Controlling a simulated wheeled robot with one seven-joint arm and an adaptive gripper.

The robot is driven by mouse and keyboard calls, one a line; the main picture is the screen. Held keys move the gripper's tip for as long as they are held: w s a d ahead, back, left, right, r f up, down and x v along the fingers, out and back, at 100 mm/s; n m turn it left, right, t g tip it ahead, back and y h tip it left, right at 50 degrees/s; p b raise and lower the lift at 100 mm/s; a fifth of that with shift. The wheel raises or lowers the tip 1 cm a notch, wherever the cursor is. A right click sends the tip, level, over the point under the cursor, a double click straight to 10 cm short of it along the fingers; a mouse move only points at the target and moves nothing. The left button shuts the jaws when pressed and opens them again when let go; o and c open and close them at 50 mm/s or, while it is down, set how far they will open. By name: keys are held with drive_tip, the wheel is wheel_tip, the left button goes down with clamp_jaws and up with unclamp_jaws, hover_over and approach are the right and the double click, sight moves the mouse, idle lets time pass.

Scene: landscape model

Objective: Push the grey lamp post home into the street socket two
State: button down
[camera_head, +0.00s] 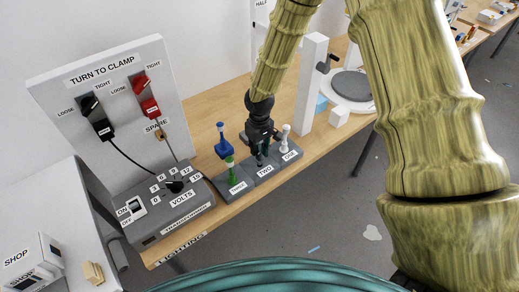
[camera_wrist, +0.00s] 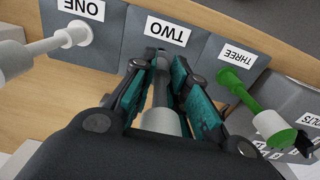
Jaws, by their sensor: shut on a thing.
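My gripper (camera_head: 262,152) is shut on the grey lamp post (camera_wrist: 160,118) over the block labelled TWO (camera_head: 265,171). In the wrist view the gripper (camera_wrist: 161,68) has its teal pads on either side of the post's thin shaft, and the wider grey part is nearer the camera. The shaft points down at block two (camera_wrist: 206,48), below its label. The fingers hide the socket and the post's lower end, so I cannot tell how deep the post sits. In the head view the gripper hides most of the post.
A white post (camera_head: 285,135) stands on block ONE (camera_head: 291,155), and a green post (camera_head: 231,170) on block THREE (camera_head: 237,187), close on either side. A blue post (camera_head: 221,140) stands behind. The grey transformer box (camera_head: 165,212) and clamp panel (camera_head: 75,77) are at left.

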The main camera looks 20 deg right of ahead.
drive_tip(key=shift+f+b, duration=0.8)
drive_tip(key=shift+f, duration=0.85)
drive_tip(key=c, duration=1.3)
unclamp_jaws()
drive_tip(key=shift+r, duration=0.1)
wheel_tip(320, 180, up, 12)
drive_tip(key=shift+f, duration=0.1)
